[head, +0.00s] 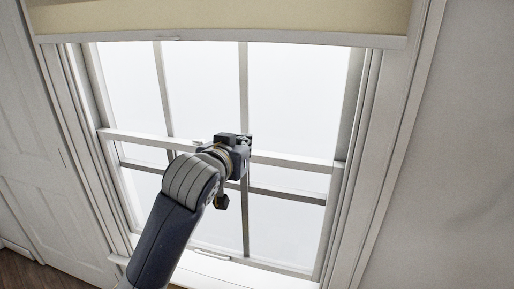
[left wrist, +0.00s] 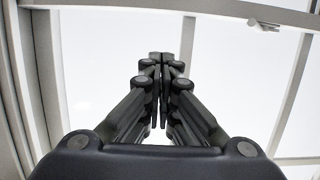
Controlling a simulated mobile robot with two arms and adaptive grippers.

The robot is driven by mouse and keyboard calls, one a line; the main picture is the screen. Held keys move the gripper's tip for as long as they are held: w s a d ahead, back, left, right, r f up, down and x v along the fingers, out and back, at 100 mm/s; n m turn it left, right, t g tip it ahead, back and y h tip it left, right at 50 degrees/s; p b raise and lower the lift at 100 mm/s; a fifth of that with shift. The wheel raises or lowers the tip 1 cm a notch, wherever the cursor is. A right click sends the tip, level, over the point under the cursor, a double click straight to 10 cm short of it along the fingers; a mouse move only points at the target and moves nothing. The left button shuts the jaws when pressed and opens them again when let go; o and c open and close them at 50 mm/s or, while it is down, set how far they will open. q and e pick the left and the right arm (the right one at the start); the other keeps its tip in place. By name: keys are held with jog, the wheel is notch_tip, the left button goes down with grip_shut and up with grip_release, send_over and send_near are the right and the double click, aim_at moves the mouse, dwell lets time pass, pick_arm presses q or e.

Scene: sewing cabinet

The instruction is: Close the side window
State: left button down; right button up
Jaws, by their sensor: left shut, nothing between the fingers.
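The white sash window (head: 290,158) fills the middle of the head view, with bright panes split by thin bars. A thick rail crosses its middle, and a darker bar runs below it. My left gripper (head: 241,146) is in front of this middle rail, near the centre upright. Its fingers are hard to make out there, and contact with the rail cannot be told. In the left wrist view the fingers (left wrist: 161,60) are shut together with nothing between them. A small white fitting (left wrist: 262,24) sits on a rail at upper right. My right gripper is not in view.
A cream blind (head: 220,17) hangs across the top of the window. The white sill (head: 245,275) runs along the bottom. A panelled white surface (head: 35,150) stands at left, and a plain wall (head: 450,150) is at right. The space before the right panes is clear.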

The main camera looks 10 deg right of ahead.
pick_arm(q)
jog(key=p, duration=0.4)
send_over(259, 189)
jog(key=s+a, duration=0.1)
jog(key=s, duration=0.2)
jog(key=f, duration=0.1)
notch_tip(259, 189, down, 5)
jog(key=shift+w+r+p, duration=0.15)
jog(key=shift+r+p, duration=0.05)
jog(key=shift+p, duration=0.3)
jog(key=shift+f, duration=0.1)
notch_tip(259, 189, down, 16)
jog(key=b, duration=0.7)
jog(key=shift+r+b, duration=0.2)
jog(key=shift+b, duration=0.1)
